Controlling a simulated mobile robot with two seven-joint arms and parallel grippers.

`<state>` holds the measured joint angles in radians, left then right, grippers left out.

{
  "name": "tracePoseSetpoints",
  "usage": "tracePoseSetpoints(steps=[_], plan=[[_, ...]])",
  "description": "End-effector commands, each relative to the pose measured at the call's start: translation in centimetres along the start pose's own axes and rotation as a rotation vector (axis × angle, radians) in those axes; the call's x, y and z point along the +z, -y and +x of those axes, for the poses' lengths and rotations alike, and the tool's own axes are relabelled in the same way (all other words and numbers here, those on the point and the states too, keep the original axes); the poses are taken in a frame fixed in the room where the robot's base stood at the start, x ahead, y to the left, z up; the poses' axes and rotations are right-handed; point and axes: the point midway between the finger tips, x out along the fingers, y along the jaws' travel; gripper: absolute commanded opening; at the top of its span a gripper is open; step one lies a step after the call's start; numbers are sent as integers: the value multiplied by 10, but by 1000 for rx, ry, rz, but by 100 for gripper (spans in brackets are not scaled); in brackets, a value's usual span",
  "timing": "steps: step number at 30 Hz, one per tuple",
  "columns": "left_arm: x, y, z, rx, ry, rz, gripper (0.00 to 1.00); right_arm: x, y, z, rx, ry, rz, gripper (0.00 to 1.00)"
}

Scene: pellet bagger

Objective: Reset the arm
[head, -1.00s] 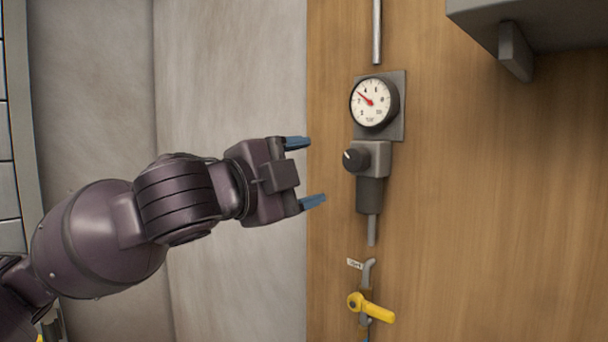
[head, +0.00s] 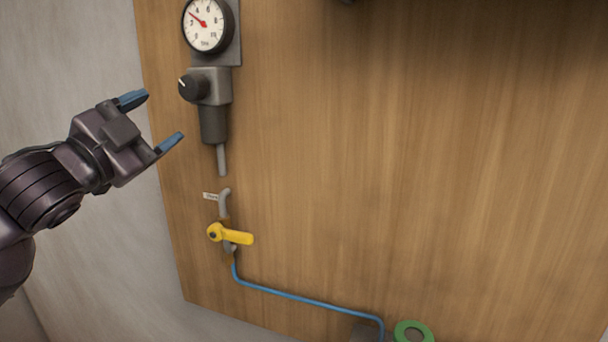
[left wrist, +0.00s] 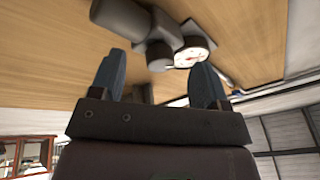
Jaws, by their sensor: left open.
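My left gripper (head: 157,119) is at the left of the head view, its two blue fingers spread apart with nothing between them. It is left of the dark regulator knob (head: 194,87) and apart from it. The round pressure gauge (head: 206,25) with a red needle is above the knob. In the left wrist view the blue fingers (left wrist: 160,82) stand apart, with the gauge (left wrist: 192,52) and regulator body (left wrist: 124,20) beyond them. My right gripper is not in view.
A yellow valve handle (head: 232,235) is on the wooden panel (head: 400,170) below the regulator. A blue hose (head: 306,299) runs from it to the lower right, near a green ring (head: 413,330). A small white tag (head: 210,196) is above the valve. The middle of the panel is bare.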

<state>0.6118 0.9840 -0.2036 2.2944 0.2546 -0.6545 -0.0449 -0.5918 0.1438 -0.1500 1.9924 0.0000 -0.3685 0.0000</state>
Motion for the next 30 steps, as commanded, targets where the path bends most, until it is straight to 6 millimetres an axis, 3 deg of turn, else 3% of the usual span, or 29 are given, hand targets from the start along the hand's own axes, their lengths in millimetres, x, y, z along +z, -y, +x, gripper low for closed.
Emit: tracePoseSetpoints(steps=[1,8,14,21,26,30], plan=[[21,-16,-1,4,20,-49,69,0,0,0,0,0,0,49],[108,-96,-24,5,129,-243,69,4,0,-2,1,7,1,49],[174,-176,-69,7,266,-395,69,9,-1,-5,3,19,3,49],[229,-275,-150,6,468,-564,69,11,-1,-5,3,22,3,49],[249,-339,-217,9,625,-669,69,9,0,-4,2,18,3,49],[253,-391,-280,9,769,-764,69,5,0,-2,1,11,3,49]])
